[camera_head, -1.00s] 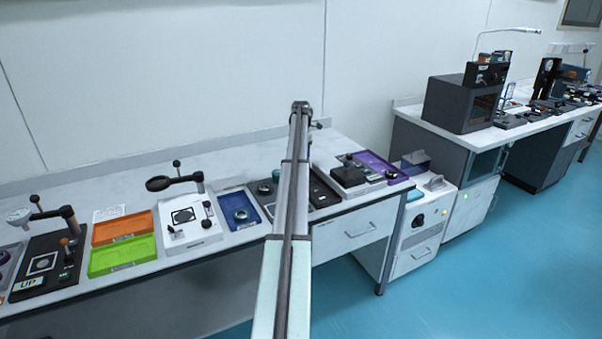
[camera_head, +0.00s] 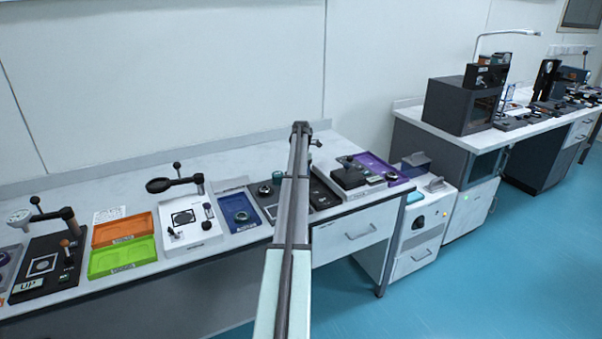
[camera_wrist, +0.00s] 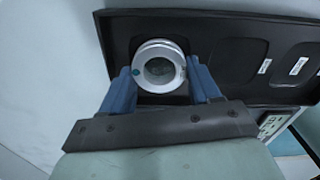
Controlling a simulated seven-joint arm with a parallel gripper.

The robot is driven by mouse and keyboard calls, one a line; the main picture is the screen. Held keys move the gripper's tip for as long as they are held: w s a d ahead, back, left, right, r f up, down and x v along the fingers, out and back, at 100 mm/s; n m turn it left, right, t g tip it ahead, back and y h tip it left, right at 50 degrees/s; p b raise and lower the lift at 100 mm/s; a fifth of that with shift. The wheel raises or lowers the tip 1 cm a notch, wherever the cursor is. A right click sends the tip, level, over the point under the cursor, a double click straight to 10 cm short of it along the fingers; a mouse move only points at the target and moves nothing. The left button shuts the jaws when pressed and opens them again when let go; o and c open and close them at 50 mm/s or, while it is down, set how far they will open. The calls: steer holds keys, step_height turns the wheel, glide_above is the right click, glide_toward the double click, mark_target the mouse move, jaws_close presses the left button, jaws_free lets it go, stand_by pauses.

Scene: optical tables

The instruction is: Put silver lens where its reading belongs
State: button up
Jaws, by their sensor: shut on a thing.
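The silver lens (camera_wrist: 160,66) is a round silver ring with a dark glass centre and a small teal dot on its left rim. It shows in the wrist view between the two blue fingers of my gripper (camera_wrist: 160,76), which is shut on it. The lens is over the left end of a dark tray (camera_wrist: 205,17) with several rounded recesses, some with white labels. I cannot tell whether the lens touches the tray floor. In the head view my arm hides the gripper and the held lens.
A blue tray (camera_head: 226,203) with a round lens piece, a white stand with a magnifier (camera_head: 172,185), an orange tray (camera_head: 122,229) and a green tray (camera_head: 121,259) stand left of my arm. A purple tray (camera_head: 377,165) and a black device (camera_head: 350,179) stand to its right.

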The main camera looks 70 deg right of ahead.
steer(key=o, duration=0.8)
step_height(320, 180, up, 12)
steer(key=shift+r, duration=0.1)
stand_by(0.6)
